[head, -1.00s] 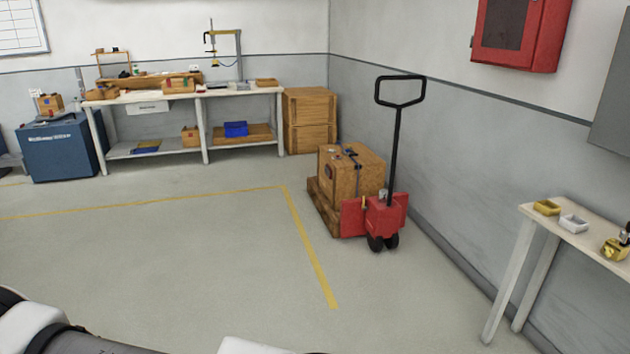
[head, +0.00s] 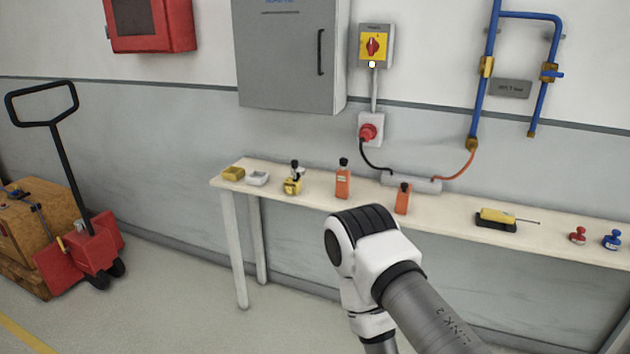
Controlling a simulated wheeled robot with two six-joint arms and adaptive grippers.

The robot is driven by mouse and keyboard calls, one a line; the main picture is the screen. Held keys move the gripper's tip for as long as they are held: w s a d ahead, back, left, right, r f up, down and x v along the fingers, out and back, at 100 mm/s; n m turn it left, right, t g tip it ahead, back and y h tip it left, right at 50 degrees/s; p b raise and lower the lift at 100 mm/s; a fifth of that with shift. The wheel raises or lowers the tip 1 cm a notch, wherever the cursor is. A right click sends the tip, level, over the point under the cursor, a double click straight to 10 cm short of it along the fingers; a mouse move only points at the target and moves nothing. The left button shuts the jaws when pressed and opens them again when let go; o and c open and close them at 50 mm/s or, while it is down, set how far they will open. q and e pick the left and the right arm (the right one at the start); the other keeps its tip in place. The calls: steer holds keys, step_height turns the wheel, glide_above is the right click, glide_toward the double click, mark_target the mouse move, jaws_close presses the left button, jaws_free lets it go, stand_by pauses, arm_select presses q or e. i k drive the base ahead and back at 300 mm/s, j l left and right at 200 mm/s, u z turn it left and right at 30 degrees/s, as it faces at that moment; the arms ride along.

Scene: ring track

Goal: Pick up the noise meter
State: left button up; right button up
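An upright orange device with a round black top (head: 343,180) stands on the long narrow table (head: 330,203) against the wall; it looks like the noise meter. A second, similar orange device with a smaller black top (head: 403,198) stands to its right, nearer the table's front edge. I cannot tell from here for certain which one is the noise meter. My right arm reaches up in front of the table, but its gripper is out of view. My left gripper is not in view either.
The table also holds a yellow tray (head: 233,174), a white tray (head: 257,178), a yellow tool (head: 293,182), a yellow probe device (head: 497,217), a red stamp (head: 578,236) and a blue stamp (head: 612,240). A red pallet truck (head: 90,248) stands at left. The floor between is clear.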

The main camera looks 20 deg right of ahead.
mark_target(343, 175)
steer(key=z, duration=1)
steer(key=i+z, duration=0.25)
steer(key=i, duration=0.15)
